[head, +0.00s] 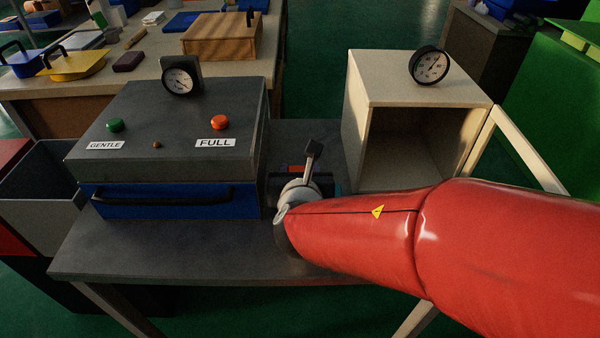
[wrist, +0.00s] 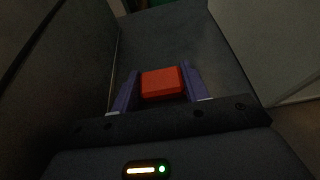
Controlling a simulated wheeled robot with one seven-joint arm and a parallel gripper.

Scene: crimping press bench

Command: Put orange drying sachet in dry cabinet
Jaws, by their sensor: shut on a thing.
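The orange drying sachet (wrist: 162,82) is a small orange-red block between the two purple fingers of my gripper (wrist: 160,88) in the wrist view. The fingers are shut on its left and right sides. In the head view my gripper (head: 300,174) is over the grey bench between the press and the cabinet, and a sliver of orange-red shows there, mostly hidden by my wrist. The dry cabinet (head: 408,82) is a cream box with a dark, open front, to the right of my gripper. Its door (head: 528,150) stands swung open to the right. No contents are visible inside.
The grey press (head: 165,140) with GENTLE and FULL buttons and a blue drawer (head: 165,202) stands left of my gripper. A gauge (head: 430,65) sits on the cabinet. The bench front (head: 170,255) is clear. A cluttered table (head: 150,70) is behind.

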